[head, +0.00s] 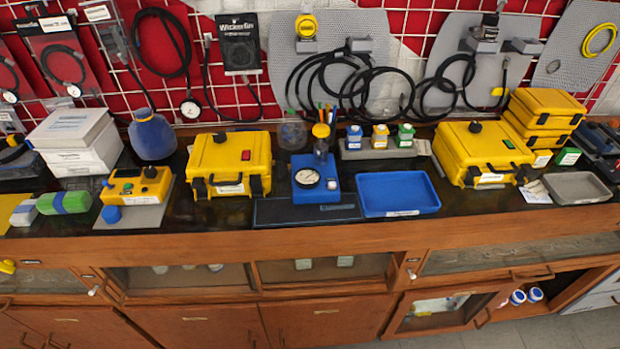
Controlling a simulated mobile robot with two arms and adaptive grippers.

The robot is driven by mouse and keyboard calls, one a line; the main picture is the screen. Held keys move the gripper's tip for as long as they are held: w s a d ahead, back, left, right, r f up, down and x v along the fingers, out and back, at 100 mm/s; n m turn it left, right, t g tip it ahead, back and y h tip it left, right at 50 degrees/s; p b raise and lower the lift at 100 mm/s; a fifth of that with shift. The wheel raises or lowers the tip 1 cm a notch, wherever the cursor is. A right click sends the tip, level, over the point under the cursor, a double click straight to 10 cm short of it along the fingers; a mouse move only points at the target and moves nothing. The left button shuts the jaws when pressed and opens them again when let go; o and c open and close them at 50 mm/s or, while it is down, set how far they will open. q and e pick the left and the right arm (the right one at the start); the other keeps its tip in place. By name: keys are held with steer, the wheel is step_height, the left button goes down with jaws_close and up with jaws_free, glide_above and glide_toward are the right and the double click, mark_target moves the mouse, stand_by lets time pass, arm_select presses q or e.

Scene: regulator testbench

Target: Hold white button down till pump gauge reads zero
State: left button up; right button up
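A blue test stand (316,192) sits on the dark bench top near the middle. A round gauge with a white face (307,177) is on its top, and its needle and reading are too small to make out. A small white spot, possibly the white button (332,184), shows just right of the gauge. Neither of my grippers is in view.
A blue tray (398,195) lies right of the stand. Yellow cases flank it at left (230,160) and right (487,152). A yellow control box (137,186) is farther left. Black hoses (345,80) hang behind. The cabinet front (300,255) is below.

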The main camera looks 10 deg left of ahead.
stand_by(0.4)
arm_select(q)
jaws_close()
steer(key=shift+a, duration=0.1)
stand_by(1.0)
